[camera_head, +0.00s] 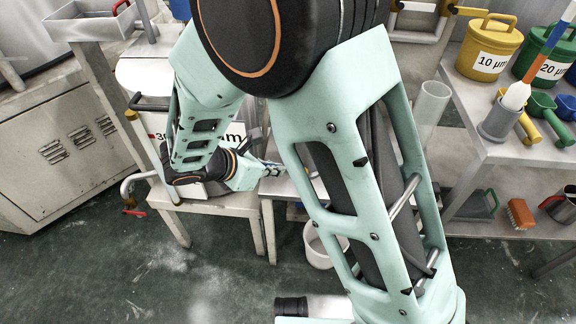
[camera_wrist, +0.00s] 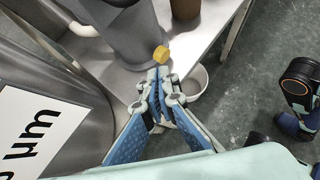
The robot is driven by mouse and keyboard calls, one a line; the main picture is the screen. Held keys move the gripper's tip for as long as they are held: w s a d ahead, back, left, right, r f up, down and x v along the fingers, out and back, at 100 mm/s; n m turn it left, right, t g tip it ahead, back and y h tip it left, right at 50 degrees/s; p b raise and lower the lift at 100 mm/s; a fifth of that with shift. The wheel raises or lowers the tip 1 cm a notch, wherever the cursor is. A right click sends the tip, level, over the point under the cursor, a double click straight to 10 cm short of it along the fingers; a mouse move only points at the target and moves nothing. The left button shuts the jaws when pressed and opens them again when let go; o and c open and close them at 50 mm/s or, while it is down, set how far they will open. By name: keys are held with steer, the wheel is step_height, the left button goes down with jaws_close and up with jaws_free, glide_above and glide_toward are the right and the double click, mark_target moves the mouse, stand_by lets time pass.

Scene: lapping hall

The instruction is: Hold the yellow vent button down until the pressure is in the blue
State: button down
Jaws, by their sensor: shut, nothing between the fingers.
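The yellow vent button (camera_wrist: 161,53) shows in the wrist view, a small yellow knob on the side of a grey housing (camera_wrist: 128,35). My gripper (camera_wrist: 159,76) is shut and empty, with its fingertips close to the button. I cannot tell whether they touch it or whether it is pressed in. In the head view my gripper (camera_head: 272,168) is small beside the machine at the left, and my arm hides the button there. No pressure gauge or blue zone can be made out in either view.
A metal drum with a white label (camera_wrist: 38,135) stands left of my gripper. A white bucket (camera_head: 318,248) is on the floor below the small table (camera_head: 222,203). At the right, a bench (camera_head: 490,145) holds a yellow pot (camera_head: 489,48), a green pot (camera_head: 543,55) and scoops.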

steer(key=shift+p+v, duration=0.3)
steer(key=shift+v, duration=1.7)
steer(key=shift+a, duration=0.1)
